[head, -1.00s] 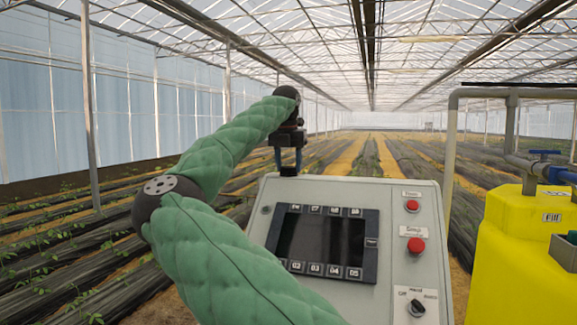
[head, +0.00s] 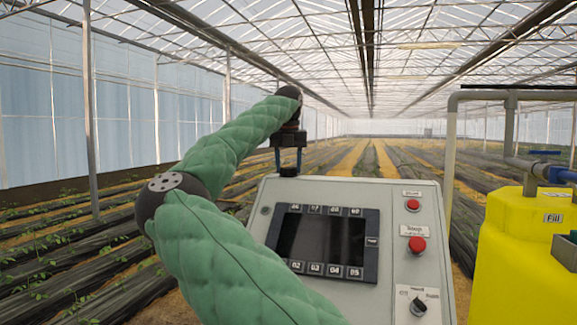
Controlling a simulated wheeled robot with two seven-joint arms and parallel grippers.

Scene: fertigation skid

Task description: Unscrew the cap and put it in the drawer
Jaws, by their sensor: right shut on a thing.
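My right gripper (head: 289,167) reaches over the back edge of the grey control panel and points down. Its fingers are closed on a small dark piece, which looks like the cap (head: 289,171), at the panel's top edge. What lies under the cap is hidden behind the panel, so I cannot tell whether it still sits on a thread. No drawer can be made out for sure. My left gripper is out of view.
The grey control panel (head: 384,196) has a dark screen (head: 322,240), red buttons and a rotary switch (head: 417,307). A yellow tank (head: 515,270) with pipes (head: 510,95) stands at the right. Crop rows lie behind.

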